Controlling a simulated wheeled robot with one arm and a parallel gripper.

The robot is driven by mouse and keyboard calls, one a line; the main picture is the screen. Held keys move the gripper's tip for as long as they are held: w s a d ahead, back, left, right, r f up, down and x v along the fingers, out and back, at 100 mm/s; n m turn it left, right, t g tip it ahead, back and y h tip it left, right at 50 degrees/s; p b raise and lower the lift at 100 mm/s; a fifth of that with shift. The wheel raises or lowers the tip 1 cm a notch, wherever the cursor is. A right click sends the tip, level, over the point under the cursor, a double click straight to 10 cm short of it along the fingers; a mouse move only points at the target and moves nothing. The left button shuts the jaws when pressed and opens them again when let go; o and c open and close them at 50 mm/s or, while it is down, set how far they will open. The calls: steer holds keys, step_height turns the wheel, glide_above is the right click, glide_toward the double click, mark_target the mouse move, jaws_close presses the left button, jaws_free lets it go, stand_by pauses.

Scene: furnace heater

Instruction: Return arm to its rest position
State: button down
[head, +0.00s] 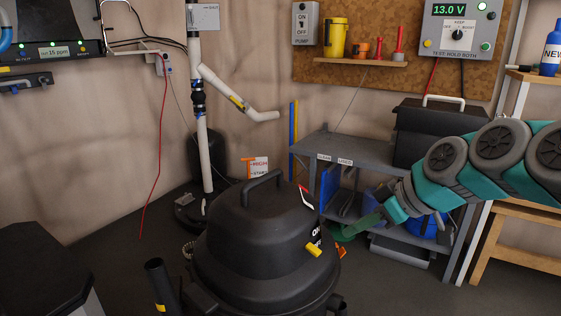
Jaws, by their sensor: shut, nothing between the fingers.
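My arm (448,160), teal and grey, reaches in from the right edge and slopes down to the left. My gripper (374,221) is at its lower left end, small in the picture, shut and empty. It shows in front of the grey metal shelf unit (340,148), to the right of the black drum-shaped machine (262,240). I cannot tell whether it touches the shelf.
The black machine with a top handle fills the middle foreground. A black toolbox (430,135) stands on the shelf unit. A wooden stand (510,215) is at the right. A white pipe (206,150) rises at the left wall. Some floor is clear at left.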

steer(key=s+a+f+m+g+h+p, duration=0.1)
steer(key=s+a+f+g+p, duration=0.15)
steer(key=s+a, duration=0.4)
steer(key=s+d+f+m+g+h+p, duration=0.1)
steer(key=s+f+m+g+h, duration=0.1)
steer(key=s, duration=0.7)
steer(key=s+d+f+m+g+h+p, duration=0.1)
steer(key=s+f+m, duration=0.4)
steer(key=s, duration=0.5)
steer(key=shift+f+m+g+h+p, duration=0.3)
steer(key=shift+f+g+h+p, duration=0.3)
steer(key=shift+g+h, duration=0.45)
steer(key=shift+s+d, duration=0.1)
